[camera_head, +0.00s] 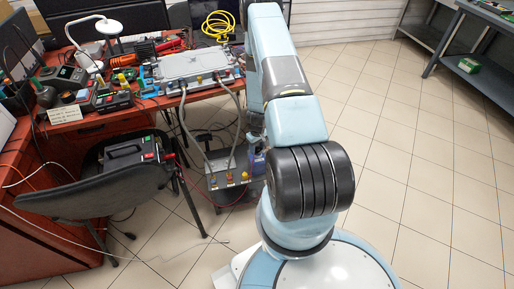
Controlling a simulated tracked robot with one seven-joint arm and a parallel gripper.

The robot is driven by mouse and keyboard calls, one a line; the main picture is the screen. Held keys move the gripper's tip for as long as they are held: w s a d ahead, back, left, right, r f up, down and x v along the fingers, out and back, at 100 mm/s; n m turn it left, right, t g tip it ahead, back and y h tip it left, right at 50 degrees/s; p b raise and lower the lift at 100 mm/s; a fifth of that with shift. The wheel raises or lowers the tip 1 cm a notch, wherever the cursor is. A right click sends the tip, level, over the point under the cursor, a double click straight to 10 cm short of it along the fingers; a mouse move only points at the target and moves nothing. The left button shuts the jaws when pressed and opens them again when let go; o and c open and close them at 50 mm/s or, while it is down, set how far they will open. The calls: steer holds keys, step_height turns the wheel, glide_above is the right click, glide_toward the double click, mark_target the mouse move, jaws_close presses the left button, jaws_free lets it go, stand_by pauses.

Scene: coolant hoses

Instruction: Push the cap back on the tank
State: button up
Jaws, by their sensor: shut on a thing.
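A grey box-shaped unit (228,184) stands on the floor below the table's right end; it may be the tank. Small red and yellow fittings sit on its front edge. Two grey hoses (188,125) run down to it from a flat grey metal plate unit (190,68) on the table. I cannot make out a cap. A blue container (257,161) stands just right of the box, partly behind my arm. My arm reaches up and away past the table's right end. My gripper is not visible; my own arm links hide that area.
The red-brown table (95,125) is crowded with tools, a lamp (108,27) and a yellow coiled cable (218,26). A dark chair (85,195) holding a black case (130,151) stands in front. A workbench (485,60) is at the far right. Tiled floor at right is clear.

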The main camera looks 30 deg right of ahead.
steer(key=shift+f, duration=0.75)
stand_by(2.8)
steer(key=o, duration=1.3)
steer(key=shift+s, duration=0.1)
steer(key=shift+r, duration=0.1)
steer(key=shift+r, duration=3.4)
steer(key=shift+r, duration=0.1)
